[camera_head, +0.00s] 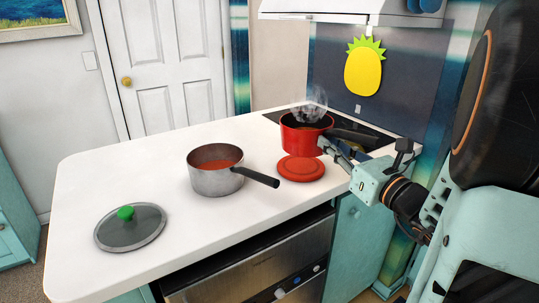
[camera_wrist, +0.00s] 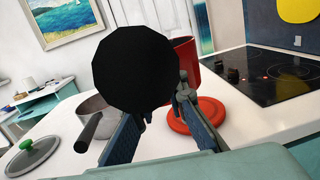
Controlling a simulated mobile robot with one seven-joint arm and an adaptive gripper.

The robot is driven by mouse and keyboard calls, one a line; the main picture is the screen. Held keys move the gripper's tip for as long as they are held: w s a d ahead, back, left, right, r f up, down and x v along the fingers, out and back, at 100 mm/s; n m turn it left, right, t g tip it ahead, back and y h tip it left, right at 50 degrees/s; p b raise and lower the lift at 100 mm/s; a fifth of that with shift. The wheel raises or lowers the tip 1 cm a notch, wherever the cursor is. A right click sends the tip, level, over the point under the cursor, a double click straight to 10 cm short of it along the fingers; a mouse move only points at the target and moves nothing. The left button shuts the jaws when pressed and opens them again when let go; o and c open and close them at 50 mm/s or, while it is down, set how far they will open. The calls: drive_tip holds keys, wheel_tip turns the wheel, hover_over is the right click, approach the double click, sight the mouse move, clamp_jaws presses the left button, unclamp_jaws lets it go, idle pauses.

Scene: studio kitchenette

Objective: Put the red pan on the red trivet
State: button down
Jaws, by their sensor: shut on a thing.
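The red pan (camera_head: 300,139) is just behind and above the red trivet (camera_head: 301,171) in the head view, near the hob's left edge. Steam rises from it. I cannot tell whether its base touches anything. My gripper (camera_head: 343,150) is at its dark handle (camera_head: 354,135), right of the pan, and is shut on it. In the wrist view the handle's end (camera_wrist: 133,60) is a large black disc between my fingers (camera_wrist: 162,102). It hides much of the red pan (camera_wrist: 187,52). The trivet (camera_wrist: 183,125) lies flat on the counter, its top bare.
A grey pan (camera_head: 207,182) with red contents stands left of the trivet, its handle pointing towards it. A glass lid (camera_head: 130,232) with a green knob lies at the counter's left front. The black hob (camera_head: 372,146) is at the right. The far left counter is clear.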

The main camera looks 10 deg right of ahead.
drive_tip(key=w, duration=0.1)
drive_tip(key=w+f, duration=0.1)
drive_tip(key=w+d+f+b, duration=0.1)
drive_tip(key=w, duration=0.1)
drive_tip(key=w+f+b, duration=0.1)
drive_tip(key=f, duration=0.1)
drive_tip(key=w+d+f+b, duration=0.1)
drive_tip(key=w, duration=0.1)
drive_tip(key=w+f+b, duration=0.1)
drive_tip(key=f+b, duration=0.1)
drive_tip(key=shift+w+d+f, duration=0.25)
drive_tip(key=shift+w+f, duration=0.05)
drive_tip(key=shift+w, duration=0.05)
wheel_tip(320, 180, down, 3)
drive_tip(key=shift+w+f+b, duration=0.1)
drive_tip(key=shift+b, duration=1.05)
drive_tip(key=c, duration=1.9)
unclamp_jaws()
drive_tip(key=shift+c, duration=0.2)
